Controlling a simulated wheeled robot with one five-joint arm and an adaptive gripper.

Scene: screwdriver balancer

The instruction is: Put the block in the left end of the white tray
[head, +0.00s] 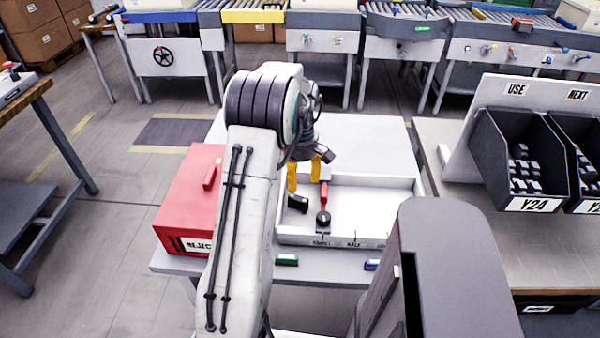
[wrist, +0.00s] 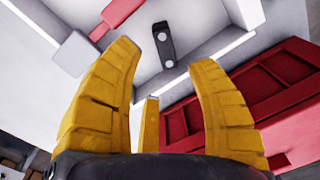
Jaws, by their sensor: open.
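The dark block (head: 298,202) is in the left end of the white tray (head: 405,184), close to its left wall. In the wrist view the block (wrist: 163,44) is dark with two pale round spots, beyond the fingertips and apart from them. Whether it lies flat on the floor is hard to tell. My gripper (head: 304,186), with yellow fingers, is above the tray's left end, just over the block. In the wrist view its fingers (wrist: 158,75) are spread with nothing between them.
A red-handled tool with a dark round end (head: 323,201) stands in the tray right of the block. A red REJECT box (head: 190,205) is left of the tray. Green (head: 287,260) and blue (head: 372,264) pieces lie at the table's front edge. Dark bins (head: 520,160) stand at right.

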